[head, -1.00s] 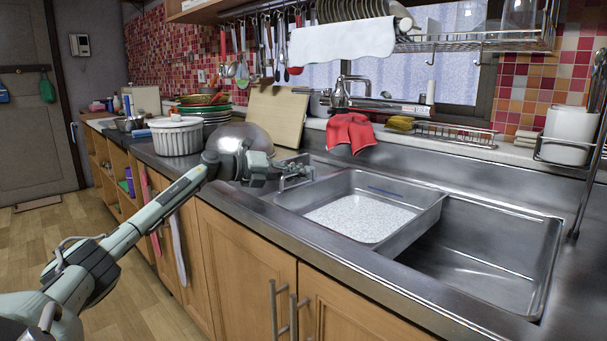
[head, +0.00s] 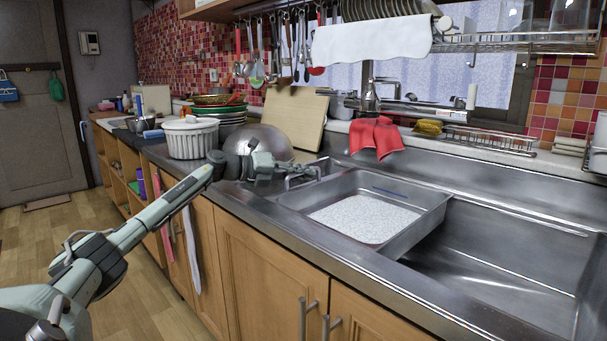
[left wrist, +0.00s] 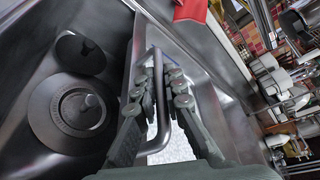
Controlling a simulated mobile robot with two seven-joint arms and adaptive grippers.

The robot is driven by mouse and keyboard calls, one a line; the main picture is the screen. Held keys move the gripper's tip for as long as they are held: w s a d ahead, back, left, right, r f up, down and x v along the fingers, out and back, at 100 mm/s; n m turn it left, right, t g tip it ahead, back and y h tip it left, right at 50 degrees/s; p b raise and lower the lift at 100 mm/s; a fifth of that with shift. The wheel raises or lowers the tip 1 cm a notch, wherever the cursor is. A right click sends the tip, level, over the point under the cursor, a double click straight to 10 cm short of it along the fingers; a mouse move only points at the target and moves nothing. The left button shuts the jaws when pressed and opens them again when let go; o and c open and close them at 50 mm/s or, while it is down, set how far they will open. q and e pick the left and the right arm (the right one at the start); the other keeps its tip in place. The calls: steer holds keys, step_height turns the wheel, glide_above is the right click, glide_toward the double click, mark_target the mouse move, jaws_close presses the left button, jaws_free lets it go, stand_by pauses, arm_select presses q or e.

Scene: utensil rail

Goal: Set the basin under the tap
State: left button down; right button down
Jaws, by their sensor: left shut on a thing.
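The basin (head: 441,215) is a rectangular metal tub with a speckled pale bottom, set over the left part of the steel sink. Whether it rests or hangs slightly raised, I cannot tell. My left gripper (head: 293,174) is shut on the bar handle at its left end; the handle (left wrist: 160,100) shows between the fingers (left wrist: 161,90) in the left wrist view. The chrome tap (head: 370,98) stands behind the sink, above and beyond the basin's far side. My right gripper is not in view.
The sink (head: 500,250) is empty right of the basin. Its drain (left wrist: 78,108) shows beside the basin in the left wrist view. A red cloth (head: 376,138) hangs behind the basin. A steel bowl (head: 268,140), board (head: 297,115) and white pot (head: 190,142) stand left.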

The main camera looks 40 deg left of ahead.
arm_select(q)
steer(key=c, duration=1.9)
jaws_free()
steer(key=shift+s+a, duration=0.1)
steer(key=shift+s, duration=0.05)
steer(key=shift+v, duration=5.85)
